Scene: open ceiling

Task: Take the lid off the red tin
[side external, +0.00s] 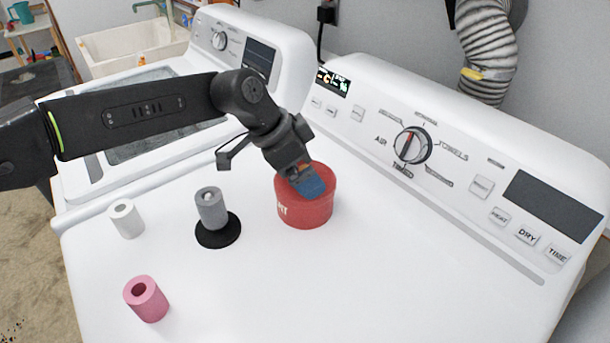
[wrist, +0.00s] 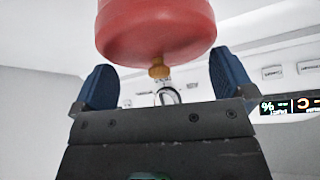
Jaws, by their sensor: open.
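The red tin (side external: 306,214) stands upright on the white machine top, with pale lettering on its side. Its red lid (wrist: 157,45) shows in the wrist view with a small brass-coloured knob (wrist: 159,70) at its centre. My gripper (side external: 308,180) is tilted over the tin's top in the side view and hides part of the lid and its knob. In the wrist view my gripper (wrist: 164,82) is open, with one blue finger on each side of the knob and gaps between. I cannot tell whether the fingers touch the lid.
A grey cylinder (side external: 211,207) stands on a black round base (side external: 217,234) left of the tin. A white roll (side external: 126,219) and a pink roll (side external: 146,299) stand farther left. A raised control panel (side external: 440,160) runs behind. The machine top right of the tin is clear.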

